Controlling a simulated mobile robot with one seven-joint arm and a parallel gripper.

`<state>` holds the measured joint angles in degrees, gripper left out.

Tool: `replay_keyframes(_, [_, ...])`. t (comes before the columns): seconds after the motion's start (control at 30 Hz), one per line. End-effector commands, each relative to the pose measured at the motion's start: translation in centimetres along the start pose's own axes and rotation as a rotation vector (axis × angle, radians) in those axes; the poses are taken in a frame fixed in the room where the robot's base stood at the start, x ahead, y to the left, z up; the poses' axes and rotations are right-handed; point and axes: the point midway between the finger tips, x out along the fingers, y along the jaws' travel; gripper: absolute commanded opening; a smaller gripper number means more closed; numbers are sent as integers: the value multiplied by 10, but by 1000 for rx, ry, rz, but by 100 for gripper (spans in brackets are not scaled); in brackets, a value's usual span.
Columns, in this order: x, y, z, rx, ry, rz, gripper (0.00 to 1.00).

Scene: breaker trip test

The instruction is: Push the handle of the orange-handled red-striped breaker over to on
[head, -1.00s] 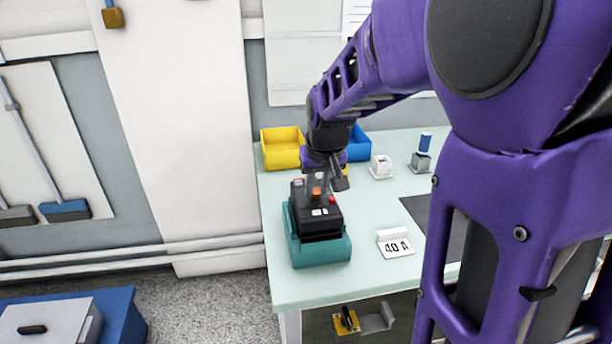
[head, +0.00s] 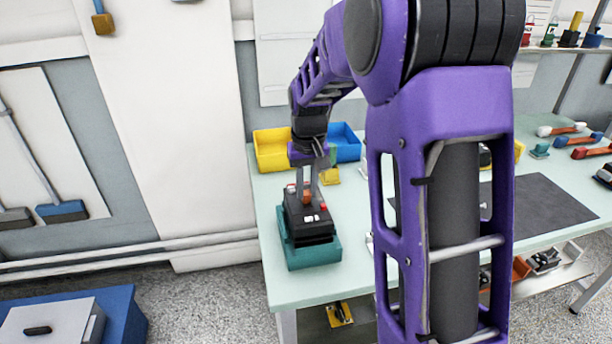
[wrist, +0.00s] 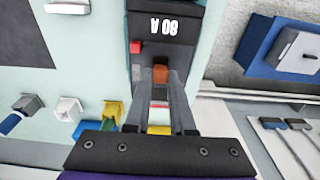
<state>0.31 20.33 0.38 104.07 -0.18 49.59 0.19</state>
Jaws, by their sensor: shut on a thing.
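The black breaker (head: 306,222) sits in a teal holder (head: 312,256) on the table's left end. In the wrist view the breaker (wrist: 171,46) carries an "80 A" label and a small red square. Its orange handle (wrist: 160,74) stands between my fingertips. My gripper (head: 308,192) comes down from above and is shut on the orange handle; it also shows in the wrist view (wrist: 160,82). The fingers partly hide the handle, so its exact tilt is hard to tell.
A yellow bin (head: 273,152) and a blue bin (head: 345,143) stand behind the breaker. My arm hides the middle of the table. A dark mat (head: 545,205) and several coloured-handled items (head: 583,140) lie to the right. The pale table around the holder's front is clear.

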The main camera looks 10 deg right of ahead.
Motion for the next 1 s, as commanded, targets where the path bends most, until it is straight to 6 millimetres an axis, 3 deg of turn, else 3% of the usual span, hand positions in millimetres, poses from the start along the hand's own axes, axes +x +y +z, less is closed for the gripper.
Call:
replay_keyframes(0.5, [8, 0, -32, 0, -468, 0, 0])
replay_keyframes(1.0, [16, 0, -45, 0, -719, 0, 0])
